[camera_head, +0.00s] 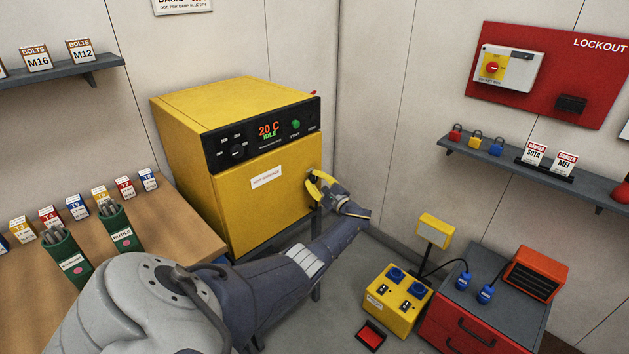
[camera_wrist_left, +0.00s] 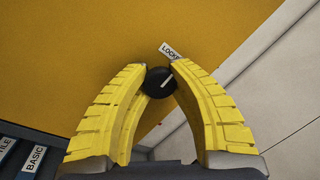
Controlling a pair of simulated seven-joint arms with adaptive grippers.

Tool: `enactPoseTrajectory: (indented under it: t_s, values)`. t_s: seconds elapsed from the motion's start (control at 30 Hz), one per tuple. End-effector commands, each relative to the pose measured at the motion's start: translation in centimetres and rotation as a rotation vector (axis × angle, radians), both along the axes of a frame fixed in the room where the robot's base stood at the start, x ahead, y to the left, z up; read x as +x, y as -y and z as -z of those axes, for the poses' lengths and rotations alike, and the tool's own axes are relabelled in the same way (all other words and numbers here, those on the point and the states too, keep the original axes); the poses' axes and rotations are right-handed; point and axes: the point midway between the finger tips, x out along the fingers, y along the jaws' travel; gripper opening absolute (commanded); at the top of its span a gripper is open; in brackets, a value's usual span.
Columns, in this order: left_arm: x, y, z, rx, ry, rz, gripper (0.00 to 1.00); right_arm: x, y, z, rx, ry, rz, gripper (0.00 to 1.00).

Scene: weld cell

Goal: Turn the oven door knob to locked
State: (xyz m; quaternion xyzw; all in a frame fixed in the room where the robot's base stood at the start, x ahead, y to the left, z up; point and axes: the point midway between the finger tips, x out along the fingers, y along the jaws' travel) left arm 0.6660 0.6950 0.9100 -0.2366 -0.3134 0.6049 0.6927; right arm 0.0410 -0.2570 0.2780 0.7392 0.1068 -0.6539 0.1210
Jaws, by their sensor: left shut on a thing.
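The yellow oven (camera_head: 250,208) stands against the back wall with its front door shut. Its display reads 20 C and IDLE. The black round door knob (camera_wrist_left: 159,82) with a white pointer line is on the yellow door (camera_wrist_left: 100,40) in the left wrist view. The pointer slants toward the upper right. A partly covered white label (camera_wrist_left: 169,49) beginning "LOCK" sits just above the knob. My left gripper (camera_wrist_left: 160,80) has its yellow fingers shut on the knob from both sides. In the head view the left gripper (camera_head: 315,180) is at the right edge of the oven door. My right gripper is not in view.
A wooden bench (camera_head: 150,215) with green rod canisters (camera_head: 119,231) and labelled boxes stands left of the oven. A yellow socket box (camera_head: 397,300) and a red drawer cabinet (camera_head: 470,325) stand on the right. A lockout board and shelf hang on the right wall.

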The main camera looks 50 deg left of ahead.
Motion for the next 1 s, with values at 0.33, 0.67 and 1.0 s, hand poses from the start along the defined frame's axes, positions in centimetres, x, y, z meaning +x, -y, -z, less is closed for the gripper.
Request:
enactPoseTrajectory:
  t_s: [0.33,0.67,1.0]
  values:
    - [-0.1,-0.1,0.0,0.0,-0.002,-0.002,0.42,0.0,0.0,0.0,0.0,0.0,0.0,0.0]
    - [-0.1,2.0,0.4,-0.001,-0.002,0.001,0.42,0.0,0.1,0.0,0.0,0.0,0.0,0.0]
    - [-0.6,7.8,1.3,-0.002,-0.001,-0.001,0.42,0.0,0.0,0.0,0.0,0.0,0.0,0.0]
